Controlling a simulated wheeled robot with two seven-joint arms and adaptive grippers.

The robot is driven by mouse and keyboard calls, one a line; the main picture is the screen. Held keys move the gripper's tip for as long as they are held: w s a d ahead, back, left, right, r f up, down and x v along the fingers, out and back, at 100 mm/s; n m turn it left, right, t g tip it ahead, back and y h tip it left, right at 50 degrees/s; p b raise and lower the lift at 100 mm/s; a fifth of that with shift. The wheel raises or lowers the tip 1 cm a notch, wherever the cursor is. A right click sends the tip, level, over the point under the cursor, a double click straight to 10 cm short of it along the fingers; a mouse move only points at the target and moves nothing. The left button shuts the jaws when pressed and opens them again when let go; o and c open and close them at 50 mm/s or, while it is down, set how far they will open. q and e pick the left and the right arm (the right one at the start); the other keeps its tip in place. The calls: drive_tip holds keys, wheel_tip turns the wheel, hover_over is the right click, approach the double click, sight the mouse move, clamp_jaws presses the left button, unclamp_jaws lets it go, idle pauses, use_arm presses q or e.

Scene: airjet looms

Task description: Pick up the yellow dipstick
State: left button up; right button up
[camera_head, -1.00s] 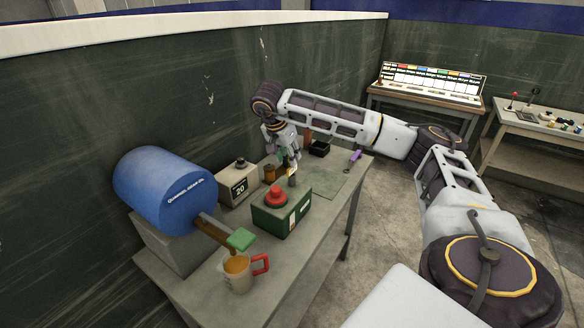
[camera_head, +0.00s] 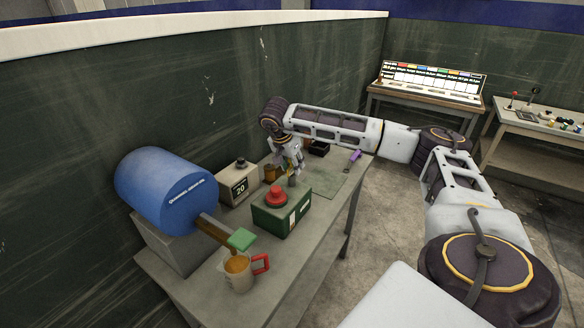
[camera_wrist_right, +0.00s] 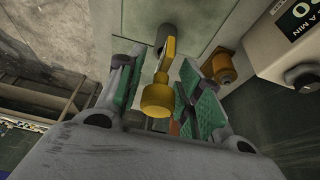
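The yellow dipstick (camera_wrist_right: 158,97) has a round knob and a narrower shank running toward a grey round opening at the top of the right wrist view. My right gripper (camera_wrist_right: 160,88) has its green-padded fingers spread on either side of the dipstick. I see no clear grip on it; whether a pad touches the knob I cannot tell. In the head view, my right gripper (camera_head: 290,170) points down over the back of the table, behind the green box, and largely hides the dipstick. My left gripper is not in view.
A green box with a red button (camera_head: 276,196) stands close in front of the gripper. A grey timer box (camera_head: 238,183), a blue drum (camera_head: 166,190) and a jug with a red handle (camera_head: 239,272) share the table. A purple-handled tool (camera_head: 355,156) lies at the right.

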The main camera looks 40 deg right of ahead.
drive_tip(key=c, duration=0.7)
drive_tip(key=shift+c, duration=0.2)
drive_tip(key=shift+r, duration=0.15)
drive_tip(key=shift+r+b, duration=0.3)
drive_tip(key=shift+r, duration=4.6)
